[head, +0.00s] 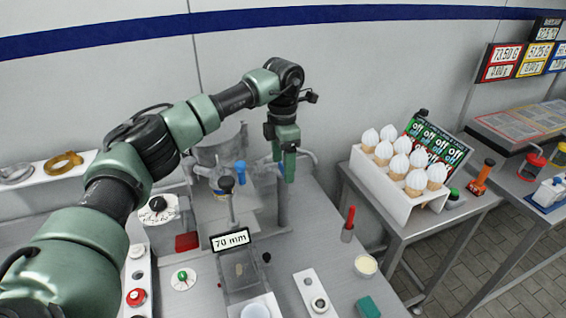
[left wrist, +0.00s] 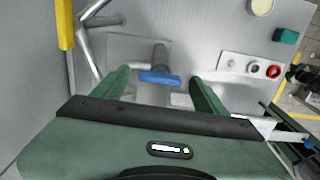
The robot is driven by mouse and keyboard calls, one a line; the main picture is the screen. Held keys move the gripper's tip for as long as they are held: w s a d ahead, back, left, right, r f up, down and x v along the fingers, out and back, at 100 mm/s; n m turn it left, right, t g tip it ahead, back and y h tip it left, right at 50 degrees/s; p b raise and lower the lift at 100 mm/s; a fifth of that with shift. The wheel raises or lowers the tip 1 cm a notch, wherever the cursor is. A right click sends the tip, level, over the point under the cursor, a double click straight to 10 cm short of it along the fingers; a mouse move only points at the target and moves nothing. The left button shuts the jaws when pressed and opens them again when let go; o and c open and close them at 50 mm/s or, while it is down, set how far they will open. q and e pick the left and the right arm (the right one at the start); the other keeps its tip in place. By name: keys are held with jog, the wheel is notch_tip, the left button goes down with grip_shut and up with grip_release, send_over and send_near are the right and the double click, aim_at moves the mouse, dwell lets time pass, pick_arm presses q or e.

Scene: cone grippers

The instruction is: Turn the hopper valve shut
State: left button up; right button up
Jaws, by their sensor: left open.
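In the left wrist view the blue handle (left wrist: 160,79) lies crosswise at the end of a grey stem, between my spread fingers in the picture. My left gripper (head: 285,165) is open and empty, pointing down to the right of the handle in the head view. I see no contact between its fingers (left wrist: 160,88) and the handle. My right gripper is not in view.
A 70 mm sign (head: 231,239) stands on the bench in front of the hopper. A red-handled tool (head: 349,222) stands on the right part. A white rack of cones (head: 398,190) is on the table to the right. A yellow bar (left wrist: 65,25) shows at the upper left of the wrist view.

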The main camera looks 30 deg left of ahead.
pick_arm(q)
notch_tip(320, 180, up, 7)
jog(key=shift+b, duration=1)
jog(key=shift+r, duration=0.4)
